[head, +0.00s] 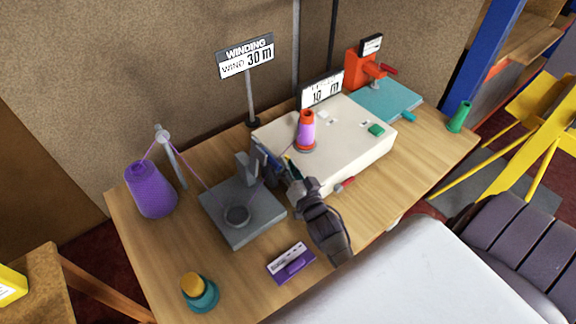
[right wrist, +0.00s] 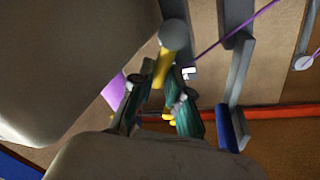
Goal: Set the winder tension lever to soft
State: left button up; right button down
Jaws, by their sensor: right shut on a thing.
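My right gripper (head: 286,172) is at the left side of the cream winder box (head: 345,150), close to the grey tension unit (head: 243,212). In the right wrist view its fingers (right wrist: 160,105) are closed around a yellow lever (right wrist: 162,67), which has a round grey end. The lever's mount and any setting marks are hidden or too small to read. An orange spool wound with purple yarn (head: 306,132) stands upright on the box. A purple yarn cone (head: 151,190) stands at the left, and its yarn runs over a guide post to the grey unit. My left gripper is not in view.
A small purple-and-white block (head: 290,262) and a teal-and-yellow piece (head: 200,292) lie at the front of the wooden table (head: 160,255). An orange device on a teal base (head: 385,98) stands behind the box.

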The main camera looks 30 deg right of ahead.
jog(key=shift+a, duration=0.1)
jog(key=shift+s+a+f+n+t+y+b, duration=0.1)
jog(key=shift+a+n+t+y+b, duration=0.55)
jog(key=shift+n, duration=1.9)
jog(key=shift+s+a+f+n+t+y+b, duration=0.1)
jog(key=shift+a+n+t+y+b, duration=0.2)
jog(key=shift+a+n+b, duration=1.5)
jog(key=shift+d+f+n+t+y+b, duration=0.15)
jog(key=shift+n+t+y, duration=0.3)
jog(key=shift+n, duration=2.9)
jog(key=c, duration=1.1)
grip_release()
jog(key=shift+r, duration=0.1)
jog(key=shift+c, duration=0.2)
